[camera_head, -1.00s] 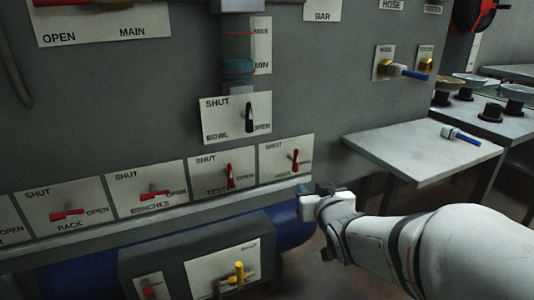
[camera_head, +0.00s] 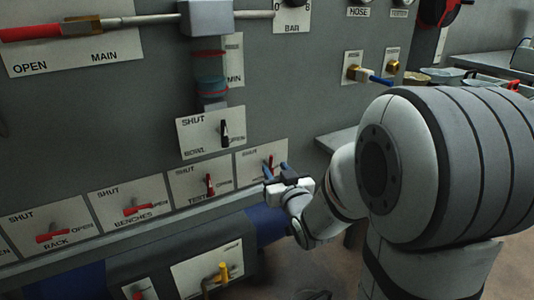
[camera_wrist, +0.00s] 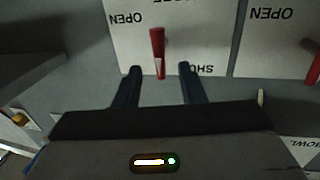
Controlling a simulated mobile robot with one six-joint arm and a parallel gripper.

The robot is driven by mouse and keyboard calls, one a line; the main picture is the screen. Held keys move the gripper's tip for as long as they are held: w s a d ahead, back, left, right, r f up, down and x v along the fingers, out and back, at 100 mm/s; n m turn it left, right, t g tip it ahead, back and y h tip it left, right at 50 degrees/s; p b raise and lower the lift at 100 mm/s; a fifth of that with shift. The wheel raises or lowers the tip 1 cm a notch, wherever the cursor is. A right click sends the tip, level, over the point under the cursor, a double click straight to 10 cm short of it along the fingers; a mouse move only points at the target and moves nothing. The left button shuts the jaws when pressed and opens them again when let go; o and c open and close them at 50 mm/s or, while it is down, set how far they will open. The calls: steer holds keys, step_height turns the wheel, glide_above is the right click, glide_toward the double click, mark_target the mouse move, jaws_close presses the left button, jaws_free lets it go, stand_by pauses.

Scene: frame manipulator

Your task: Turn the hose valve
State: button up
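The hose valve is a red lever (camera_head: 270,161) on a pale plate (camera_head: 246,159) marked SHUT, at the right end of the lower valve row. In the wrist view the red lever (camera_wrist: 157,45) appears upside down, between the words OPEN and SHUT, and points nearly straight across the plate's edge. My gripper (camera_head: 277,171) is at this plate in the head view. In the wrist view my gripper (camera_wrist: 158,73) is open, with one dark finger on each side of the lever's free end. Gaps show on both sides; whether the fingers reach its depth I cannot tell.
The test lever (camera_head: 210,186) is just left, with the benches lever (camera_head: 137,209) and rack lever (camera_head: 53,237) beyond. The black bowl lever (camera_head: 225,132) is above. A blue tank (camera_head: 268,222) and a yellow-handled valve (camera_head: 222,272) lie below.

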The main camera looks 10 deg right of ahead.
mark_target(271, 166)
steer(key=shift+w+a+f+b, duration=0.15)
steer(key=shift+w+b, duration=0.25)
steer(key=shift+w, duration=1.05)
jaws_close()
